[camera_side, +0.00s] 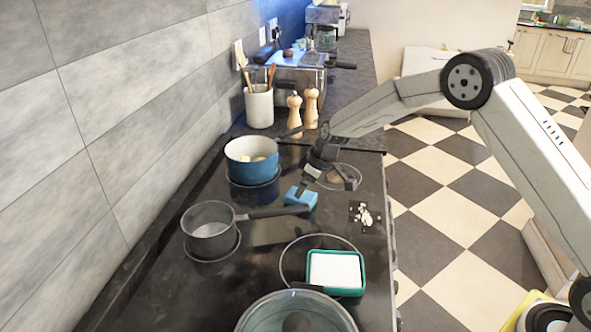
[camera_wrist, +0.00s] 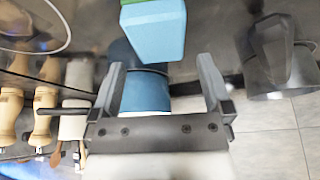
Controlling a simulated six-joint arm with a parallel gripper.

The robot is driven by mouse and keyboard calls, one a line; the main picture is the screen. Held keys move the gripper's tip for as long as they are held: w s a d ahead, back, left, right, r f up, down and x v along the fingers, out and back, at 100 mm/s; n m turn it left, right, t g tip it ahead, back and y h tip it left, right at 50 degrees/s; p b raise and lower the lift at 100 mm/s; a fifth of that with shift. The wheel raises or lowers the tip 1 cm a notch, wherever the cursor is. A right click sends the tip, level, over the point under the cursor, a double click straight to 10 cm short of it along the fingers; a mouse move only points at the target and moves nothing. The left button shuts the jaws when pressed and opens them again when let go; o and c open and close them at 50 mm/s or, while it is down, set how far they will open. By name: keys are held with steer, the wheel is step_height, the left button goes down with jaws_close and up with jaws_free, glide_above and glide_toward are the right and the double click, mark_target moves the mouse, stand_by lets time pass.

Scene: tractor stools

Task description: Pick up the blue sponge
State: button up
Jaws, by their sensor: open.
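The blue sponge (camera_side: 302,198) lies on the dark stovetop in the side view, in front of the blue pot. In the wrist view the sponge (camera_wrist: 156,32), with a green layer along its edge, is at the top, just beyond the fingertips. My gripper (camera_side: 306,183) is just above and beside the sponge in the side view. In the wrist view its two fingers (camera_wrist: 158,72) are spread apart with nothing held between them. Whether a finger touches the sponge I cannot tell.
A blue pot (camera_side: 251,160) stands behind the sponge. A grey saucepan (camera_side: 208,229) is nearby, its handle reaching close to the sponge. A green-rimmed white container (camera_side: 335,272) and a glass lid (camera_side: 296,312) are in front. Small white pieces (camera_side: 364,214) lie to the right.

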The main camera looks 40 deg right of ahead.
mark_target(301, 199)
steer(key=shift+x, duration=2.45)
steer(key=shift+d, duration=0.1)
steer(key=c, duration=1)
steer(key=shift+r, duration=0.1)
